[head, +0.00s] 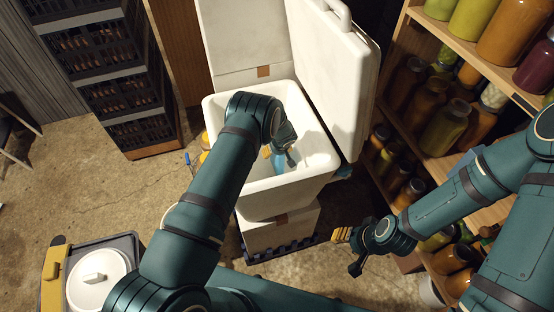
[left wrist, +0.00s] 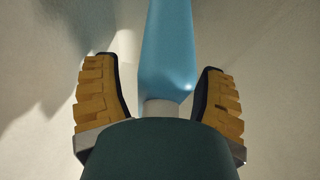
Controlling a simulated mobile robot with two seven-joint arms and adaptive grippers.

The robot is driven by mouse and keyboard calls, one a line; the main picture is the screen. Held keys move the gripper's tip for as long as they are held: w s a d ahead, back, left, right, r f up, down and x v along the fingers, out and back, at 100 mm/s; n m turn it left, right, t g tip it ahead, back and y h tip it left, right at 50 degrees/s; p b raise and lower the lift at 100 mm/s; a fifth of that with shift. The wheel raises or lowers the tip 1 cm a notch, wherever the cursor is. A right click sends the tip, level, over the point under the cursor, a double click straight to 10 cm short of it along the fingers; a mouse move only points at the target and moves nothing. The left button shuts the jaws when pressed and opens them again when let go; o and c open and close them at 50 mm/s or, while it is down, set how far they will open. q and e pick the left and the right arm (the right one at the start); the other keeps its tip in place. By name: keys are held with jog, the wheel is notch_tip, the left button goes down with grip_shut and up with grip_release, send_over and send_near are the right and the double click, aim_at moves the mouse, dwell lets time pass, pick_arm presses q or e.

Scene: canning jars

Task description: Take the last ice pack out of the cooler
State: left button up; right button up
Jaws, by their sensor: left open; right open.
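The white cooler (head: 283,202) stands open, its lid (head: 332,80) tilted up at the right. The blue ice pack (head: 279,162) is inside, mostly hidden by my left arm and gripper. In the left wrist view the ice pack (left wrist: 168,45) is a light blue slab running up from between my fingers. My left gripper (left wrist: 157,72) is open, with one yellow-padded finger on each side of the pack and a gap on both sides. My right gripper (head: 342,236) is open and empty, outside the cooler to its lower right.
The cooler rests on a white box (head: 280,236) on a dark pallet. Shelves of filled jars (head: 443,125) stand at the right, close to my right arm. Black crates (head: 113,90) are stacked at the left. A grey bin with a white lid (head: 97,280) is at lower left. Floor left of the cooler is mostly clear.

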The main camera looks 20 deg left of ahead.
pick_arm(q)
jog(key=shift+f, duration=0.15)
grip_shut()
dwell(0.4)
